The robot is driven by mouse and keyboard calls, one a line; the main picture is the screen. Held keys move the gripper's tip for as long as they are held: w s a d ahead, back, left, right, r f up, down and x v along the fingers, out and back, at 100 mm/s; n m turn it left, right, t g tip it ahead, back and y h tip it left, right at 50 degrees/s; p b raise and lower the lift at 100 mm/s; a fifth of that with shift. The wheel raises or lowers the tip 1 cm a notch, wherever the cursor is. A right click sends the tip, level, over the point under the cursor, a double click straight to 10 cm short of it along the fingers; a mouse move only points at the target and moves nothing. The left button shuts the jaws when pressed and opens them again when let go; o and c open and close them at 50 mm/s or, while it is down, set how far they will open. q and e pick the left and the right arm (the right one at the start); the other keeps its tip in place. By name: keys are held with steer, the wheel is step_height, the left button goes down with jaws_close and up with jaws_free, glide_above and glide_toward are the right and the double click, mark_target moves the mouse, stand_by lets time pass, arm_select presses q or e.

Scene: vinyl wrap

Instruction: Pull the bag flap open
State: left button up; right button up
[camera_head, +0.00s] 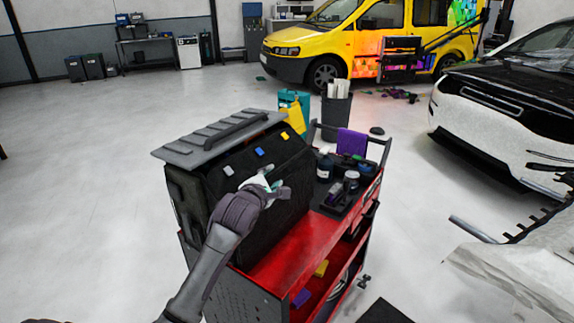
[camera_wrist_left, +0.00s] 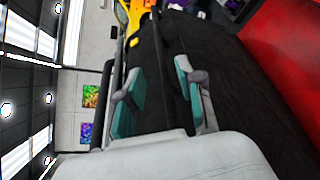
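A black tool bag (camera_head: 285,205) stands on a red cart (camera_head: 300,248). Its grey ribbed flap (camera_head: 215,138), with a dark handle, lies along the top. White, blue and yellow tabs show on the bag's upper front. My left gripper (camera_head: 270,184) is at the bag's front face, below the tabs. In the left wrist view its two teal-padded fingers (camera_wrist_left: 160,90) are apart, with dark bag material and a black edge behind or between them. I cannot tell whether they touch it. My right gripper is not in view.
Bottles and a black tray (camera_head: 343,195) sit on the cart beside the bag, with a purple cloth (camera_head: 352,142) on its rail. Bins (camera_head: 335,112) stand behind. A white car (camera_head: 510,105) is at right, a yellow van (camera_head: 360,40) behind. The floor at left is clear.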

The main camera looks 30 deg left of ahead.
mark_target(281, 169)
arm_select(q)
steer(key=p+x, duration=0.1)
steer(key=x, duration=0.8)
steer(key=shift+w+f, duration=0.15)
jaws_close()
